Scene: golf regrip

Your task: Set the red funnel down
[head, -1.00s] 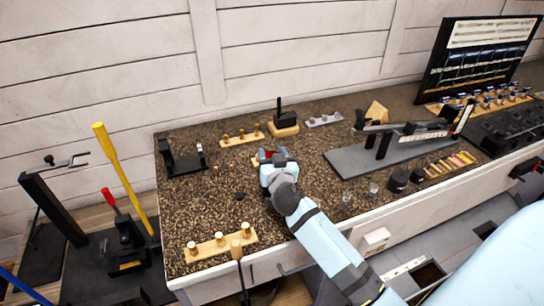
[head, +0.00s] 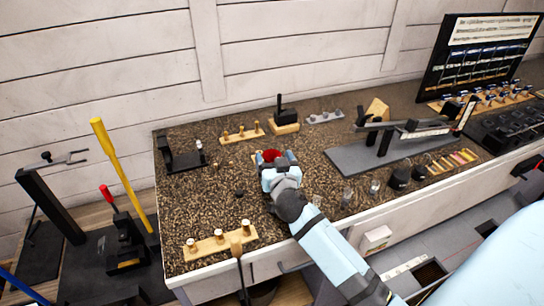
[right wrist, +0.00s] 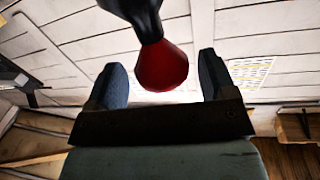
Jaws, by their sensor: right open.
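The red funnel (head: 271,154) is at the middle of the speckled bench top, just beyond my right gripper (head: 276,158). A small wooden piece (head: 254,160) shows beside it. In the right wrist view the funnel (right wrist: 163,68) lies between the two fingers of my right gripper (right wrist: 160,75), with a gap on each side. A dark part adjoins the funnel's narrow end at the top of that view. My right gripper is open. The funnel's underside and its contact with the bench are hidden. My left gripper is not in view.
A wooden peg rack (head: 220,243) lies at the front left edge, another (head: 241,136) behind. A black block on a wooden base (head: 284,120) stands behind the funnel. Clear cups (head: 347,196) and a grey plate (head: 370,158) are to the right.

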